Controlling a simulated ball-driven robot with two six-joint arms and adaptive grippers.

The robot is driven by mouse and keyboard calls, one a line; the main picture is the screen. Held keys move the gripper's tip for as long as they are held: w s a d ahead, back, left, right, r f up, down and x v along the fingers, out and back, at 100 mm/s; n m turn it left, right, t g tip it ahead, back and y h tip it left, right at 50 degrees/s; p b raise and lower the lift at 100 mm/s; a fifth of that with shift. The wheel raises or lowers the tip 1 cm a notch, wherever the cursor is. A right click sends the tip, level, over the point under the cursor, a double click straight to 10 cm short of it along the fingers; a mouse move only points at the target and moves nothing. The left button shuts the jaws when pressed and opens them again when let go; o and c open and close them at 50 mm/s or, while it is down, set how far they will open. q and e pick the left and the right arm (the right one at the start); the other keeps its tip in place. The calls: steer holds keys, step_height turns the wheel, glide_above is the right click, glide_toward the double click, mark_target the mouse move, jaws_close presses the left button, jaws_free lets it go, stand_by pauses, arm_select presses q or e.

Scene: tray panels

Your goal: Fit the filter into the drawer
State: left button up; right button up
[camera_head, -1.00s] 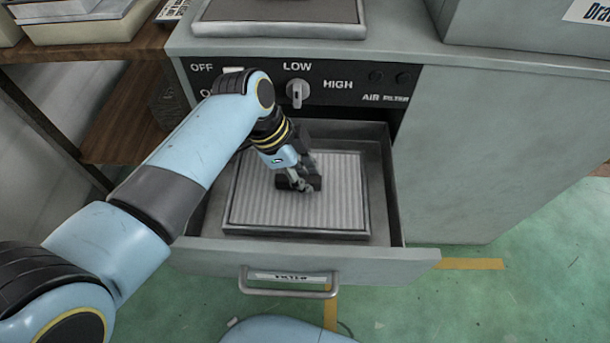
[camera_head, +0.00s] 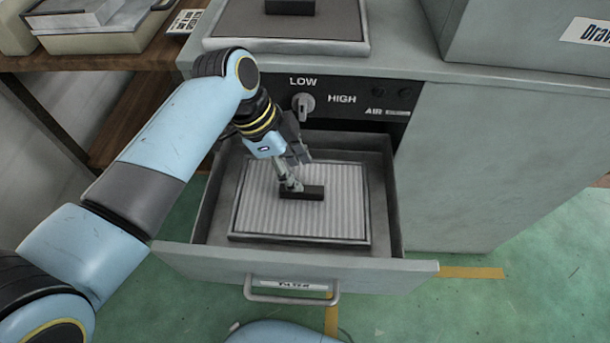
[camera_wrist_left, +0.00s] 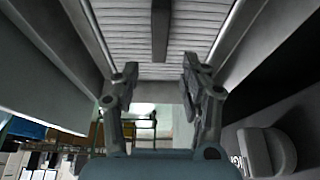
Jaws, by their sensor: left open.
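The filter (camera_head: 320,217) is a pleated grey panel in a dark frame with a black bar handle (camera_head: 302,192) on top. It lies inside the open drawer (camera_head: 388,265), and looks flat there. My left gripper (camera_head: 290,180) is over the filter, just behind the handle. In the left wrist view my left gripper (camera_wrist_left: 155,85) is open and empty, its fingers apart, with the handle (camera_wrist_left: 160,30) beyond the tips. The filter's pleats also show in the left wrist view (camera_wrist_left: 120,25). My right gripper is not in view.
The cabinet panel has a knob (camera_head: 303,104) above the drawer. A tray panel (camera_head: 285,45) with a dark block lies on the cabinet top. A large grey box (camera_head: 520,35) stands at right. A wooden shelf (camera_head: 100,58) is at left.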

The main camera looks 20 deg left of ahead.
arm_select(q)
steer(key=p+v, duration=0.1)
steer(key=v, duration=0.4)
steer(key=shift+a+r, duration=0.15)
steer(key=shift+r, duration=0.15)
steer(key=shift+s, duration=0.1)
